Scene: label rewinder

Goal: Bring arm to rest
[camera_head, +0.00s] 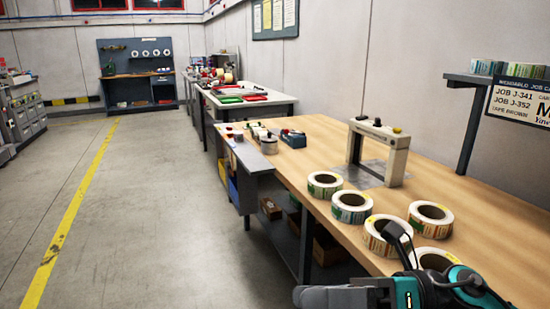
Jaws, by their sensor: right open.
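My right gripper (400,252) is at the bottom right, over the near edge of the wooden workbench (455,183). It is open, and I see nothing held in it. Its dark finger overlaps the nearest label rolls in the picture; I cannot tell whether it touches them. The teal and black parts of my right arm (445,288) fill the bottom right corner. My left gripper is not in view.
Several label rolls (324,178) lie on the bench, one (437,258) partly hidden by my arm. A beige frame (397,158) stands behind them. The floor (150,240) at left is clear.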

